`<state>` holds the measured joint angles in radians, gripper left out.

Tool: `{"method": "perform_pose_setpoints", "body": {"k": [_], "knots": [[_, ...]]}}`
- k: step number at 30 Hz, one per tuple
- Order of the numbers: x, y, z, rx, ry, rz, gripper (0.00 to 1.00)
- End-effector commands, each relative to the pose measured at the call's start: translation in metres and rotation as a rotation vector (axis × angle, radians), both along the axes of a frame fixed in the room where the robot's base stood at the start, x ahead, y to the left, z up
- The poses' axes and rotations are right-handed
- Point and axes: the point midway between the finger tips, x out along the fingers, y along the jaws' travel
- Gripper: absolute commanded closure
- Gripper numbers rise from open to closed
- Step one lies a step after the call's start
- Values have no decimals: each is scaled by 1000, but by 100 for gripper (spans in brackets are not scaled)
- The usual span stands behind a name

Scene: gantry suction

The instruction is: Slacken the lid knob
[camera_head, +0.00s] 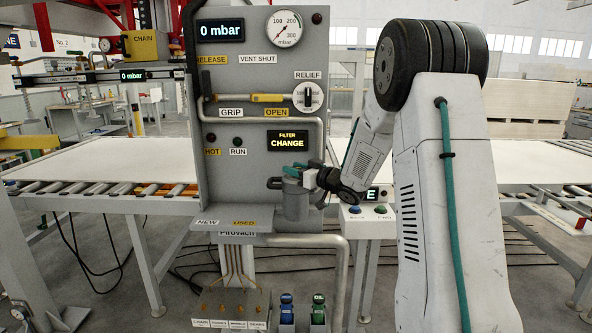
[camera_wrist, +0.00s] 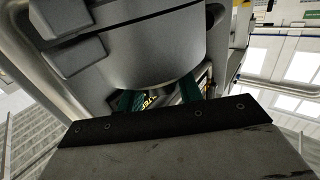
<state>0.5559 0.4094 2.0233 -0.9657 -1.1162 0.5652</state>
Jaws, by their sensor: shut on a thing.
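The grey filter housing (camera_head: 297,203) stands on the front of the panel, below the display that reads "FILTER CHANGE" (camera_head: 288,141). My gripper (camera_head: 296,171) reaches in from the right at the top of the housing. Its teal fingers are shut at the lid, on the lid knob, which is mostly hidden between them. In the wrist view the grey rounded housing (camera_wrist: 150,45) fills the upper middle, and the teal fingers of my gripper (camera_wrist: 157,96) show at its near edge. I cannot tell how tight the knob is.
A shelf with NEW and USED labels (camera_head: 238,236) sits below the housing. A pipe (camera_head: 335,250) runs beneath. Roller conveyors with white boards (camera_head: 100,160) lie on both sides. The gauge (camera_head: 289,27) and "0 mbar" display are above.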

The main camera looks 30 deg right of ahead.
Motion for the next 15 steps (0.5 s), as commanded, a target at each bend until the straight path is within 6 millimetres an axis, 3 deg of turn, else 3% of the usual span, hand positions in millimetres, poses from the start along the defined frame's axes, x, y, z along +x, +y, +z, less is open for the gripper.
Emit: {"method": "perform_pose_setpoints", "body": {"k": [3,4,6,15], "knots": [[0,0,0,0,0,-1,87],[0,0,0,0,0,-1,59],[0,0,0,0,0,-1,43],[-2,0,0,0,0,-1,43]]}}
